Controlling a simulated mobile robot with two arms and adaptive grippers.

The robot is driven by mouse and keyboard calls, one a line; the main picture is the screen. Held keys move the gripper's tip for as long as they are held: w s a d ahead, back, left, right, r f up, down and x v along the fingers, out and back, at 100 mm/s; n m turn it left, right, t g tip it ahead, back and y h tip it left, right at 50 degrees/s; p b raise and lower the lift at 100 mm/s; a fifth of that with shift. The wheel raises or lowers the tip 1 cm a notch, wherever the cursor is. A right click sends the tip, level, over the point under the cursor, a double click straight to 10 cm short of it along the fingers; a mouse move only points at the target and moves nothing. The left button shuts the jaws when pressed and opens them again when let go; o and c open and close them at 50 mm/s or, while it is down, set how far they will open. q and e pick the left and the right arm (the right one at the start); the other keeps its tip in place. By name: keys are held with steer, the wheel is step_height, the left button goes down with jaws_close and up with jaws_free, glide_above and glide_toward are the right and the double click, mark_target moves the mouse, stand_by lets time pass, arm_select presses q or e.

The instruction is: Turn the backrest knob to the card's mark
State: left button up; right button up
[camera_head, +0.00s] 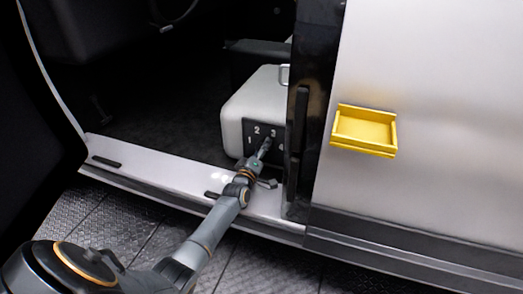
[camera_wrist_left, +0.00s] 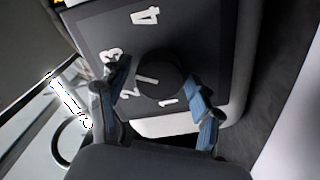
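The black round backrest knob (camera_wrist_left: 161,74) sits on a dark plate (camera_wrist_left: 205,45) with white numerals 1 to 4. In the head view the plate (camera_head: 251,142) is on the side of a white seat base (camera_head: 250,100), and my gripper hides the knob. My left gripper (camera_head: 266,146) reaches the plate. In the left wrist view its two blue-padded fingers (camera_wrist_left: 159,79) stand apart on either side of the knob, with a gap on the left side; contact on the right is unclear. No card with a mark is visible. My right gripper is not in view.
A yellow tray (camera_head: 364,128) is fixed on the white door panel (camera_head: 440,130) at the right. A black door edge (camera_head: 300,110) stands close to the right of the plate. A white sill (camera_head: 170,178) runs below. The dark floor left of the seat base is clear.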

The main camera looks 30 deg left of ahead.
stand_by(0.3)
arm_select(q)
steer(key=v, duration=1.2)
steer(key=shift+r, duration=0.1)
